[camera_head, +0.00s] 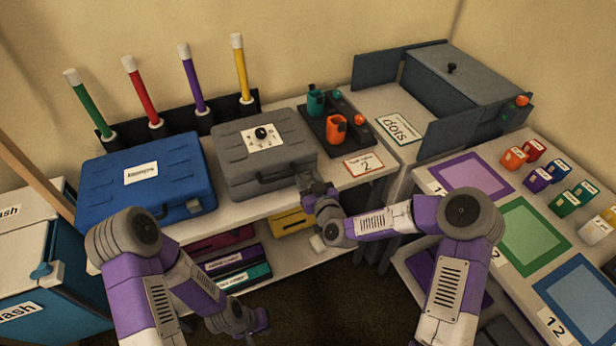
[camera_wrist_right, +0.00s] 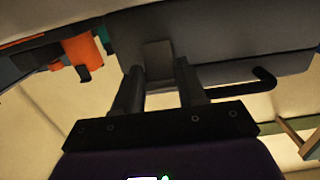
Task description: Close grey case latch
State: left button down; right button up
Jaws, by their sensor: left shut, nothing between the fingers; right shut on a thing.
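The grey case (camera_head: 240,165) lies with its lid down on the shelf top, a white label and black knob on its lid. My right gripper (camera_head: 305,183) is at the case's front face, near its right corner. In the right wrist view the fingers (camera_wrist_right: 160,85) are shut on the small grey latch (camera_wrist_right: 157,58) on the case front (camera_wrist_right: 215,45). The case's dark handle (camera_wrist_right: 245,88) is beside the fingers. In the head view the arm partly hides the latch, and its exact angle is unclear. My left gripper (camera_head: 262,320) is low in front of the shelf, shut and empty.
A blue case (camera_head: 100,180) stands left of the grey case. A dark tray (camera_head: 362,150) with orange and teal mugs is close on the right. Colored tubes (camera_head: 192,78) stand behind. Open floor lies in front.

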jog(key=shift+w+a+r+g+p, duration=0.1)
jog(key=shift+r+g+p, duration=0.45)
jog(key=shift+p, duration=0.4)
jog(key=shift+w+f+g+h+p, duration=0.1)
jog(key=shift+f+g+h+p, duration=0.1)
jog(key=shift+g+h+p, duration=0.15)
jog(key=o, duration=1)
jog(key=shift+p+v, duration=0.4)
jog(key=shift+v, duration=3.4)
